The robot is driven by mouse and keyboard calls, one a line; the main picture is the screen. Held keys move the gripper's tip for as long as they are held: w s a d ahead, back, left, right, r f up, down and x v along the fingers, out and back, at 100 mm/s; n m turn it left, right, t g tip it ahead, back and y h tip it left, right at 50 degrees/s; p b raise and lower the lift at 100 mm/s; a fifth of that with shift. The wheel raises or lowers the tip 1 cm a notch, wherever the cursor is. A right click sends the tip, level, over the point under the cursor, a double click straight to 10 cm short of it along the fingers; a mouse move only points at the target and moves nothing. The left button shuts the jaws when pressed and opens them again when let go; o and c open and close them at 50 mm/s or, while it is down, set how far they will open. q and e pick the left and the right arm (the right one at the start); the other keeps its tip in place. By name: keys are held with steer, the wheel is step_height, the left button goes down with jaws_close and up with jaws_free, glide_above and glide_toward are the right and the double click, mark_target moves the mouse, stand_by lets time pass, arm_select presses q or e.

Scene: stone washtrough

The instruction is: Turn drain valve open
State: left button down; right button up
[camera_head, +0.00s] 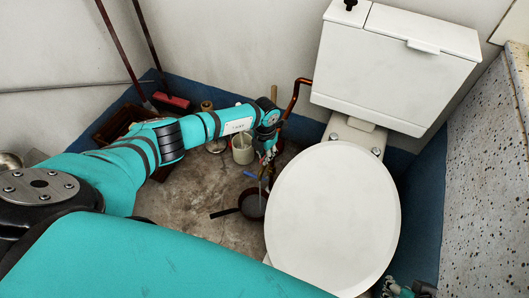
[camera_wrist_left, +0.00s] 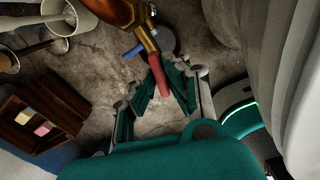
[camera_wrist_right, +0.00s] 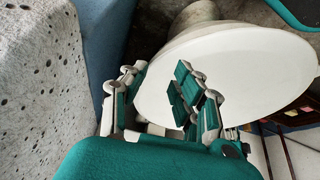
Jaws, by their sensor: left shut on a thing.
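The drain valve's brass body (camera_wrist_left: 150,48) sits at the end of a copper pipe (camera_wrist_left: 122,12) in the left wrist view. Its red handle (camera_wrist_left: 160,78) points toward my left wrist. My left gripper (camera_wrist_left: 163,74) is shut on the red handle, with a finger on each side. In the head view my left gripper (camera_head: 268,152) is low beside the toilet, below the copper pipe (camera_head: 296,92), and hides most of the valve.
The white toilet (camera_head: 335,215) stands close right of my left gripper. A dark pan (camera_head: 252,206) and a white bucket (camera_head: 242,149) are on the floor nearby. A wooden crate (camera_wrist_left: 38,118) holds small blocks. A speckled stone trough (camera_head: 488,170) bounds the right side.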

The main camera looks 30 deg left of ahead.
arm_select(q)
steer(key=shift+n, duration=0.7)
arm_select(e)
steer(key=s, duration=0.1)
steer(key=s+g, duration=0.1)
steer(key=shift+s+d+f, duration=0.15)
steer(key=shift+s+d, duration=0.2)
steer(key=shift+d, duration=0.05)
arm_select(q)
steer(key=c, duration=1.4)
jaws_free()
steer(key=shift+w+r+p, duration=0.1)
steer(key=shift+r+p, duration=0.2)
steer(key=shift+r, duration=0.25)
step_height(320, 180, up, 11)
steer(key=shift+a, duration=0.1)
